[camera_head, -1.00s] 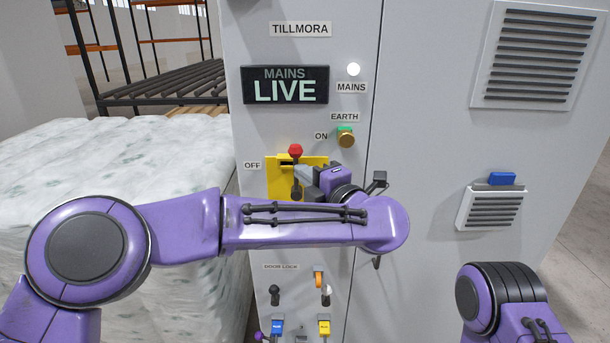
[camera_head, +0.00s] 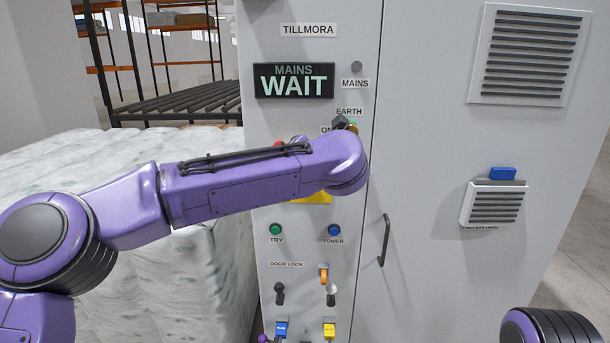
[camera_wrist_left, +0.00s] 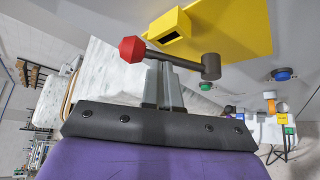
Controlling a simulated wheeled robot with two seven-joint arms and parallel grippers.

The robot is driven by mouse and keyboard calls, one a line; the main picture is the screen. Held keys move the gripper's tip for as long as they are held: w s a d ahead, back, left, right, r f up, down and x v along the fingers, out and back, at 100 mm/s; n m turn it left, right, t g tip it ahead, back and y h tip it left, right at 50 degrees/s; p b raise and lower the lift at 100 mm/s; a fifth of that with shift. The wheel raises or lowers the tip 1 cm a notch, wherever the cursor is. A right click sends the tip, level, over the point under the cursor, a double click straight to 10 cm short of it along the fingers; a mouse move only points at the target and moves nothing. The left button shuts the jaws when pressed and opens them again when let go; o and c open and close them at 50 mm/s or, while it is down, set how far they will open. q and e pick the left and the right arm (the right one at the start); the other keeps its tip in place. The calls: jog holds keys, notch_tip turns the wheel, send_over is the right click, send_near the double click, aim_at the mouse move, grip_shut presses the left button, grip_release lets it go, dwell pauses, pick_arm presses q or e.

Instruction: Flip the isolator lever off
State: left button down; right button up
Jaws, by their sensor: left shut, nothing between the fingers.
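The isolator lever shows in the left wrist view as a dark arm (camera_wrist_left: 180,61) with a red knob (camera_wrist_left: 132,49) and a round pivot (camera_wrist_left: 211,66). It sits in front of a yellow plate (camera_wrist_left: 240,30) with a slotted yellow block (camera_wrist_left: 168,27). In the head view only the red knob (camera_head: 279,143) and a sliver of the yellow plate (camera_head: 314,198) show past my left arm. My left gripper (camera_wrist_left: 163,70) is shut and empty, its tips at the lever's arm, touching or very close. In the head view my forearm hides it. My right gripper is out of view.
The grey cabinet's display (camera_head: 294,81) reads MAINS WAIT, and the mains lamp (camera_head: 357,68) is dark. Below are a green TRY button (camera_head: 276,230), a blue TOWER button (camera_head: 334,230) and door lock switches. A door handle (camera_head: 385,240) juts out. Wrapped bales (camera_head: 190,270) stand left.

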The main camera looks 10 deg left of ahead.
pick_arm(q)
jog(key=a+f+n+h+b, duration=0.1)
jog(key=a+n+h+b, duration=0.1)
jog(key=b, duration=0.2)
jog(key=a+f+n+h+b, duration=0.1)
jog(key=f+n+h+b, duration=0.1)
jog(key=b, duration=0.3)
jog(key=shift+s+a+f+n+h, duration=0.1)
jog(key=shift+a+f+n+h, duration=0.3)
jog(key=shift+h, duration=0.4)
jog(key=shift+d+r, duration=0.1)
jog(key=shift+d+f, duration=0.3)
jog(key=shift+d, duration=0.4)
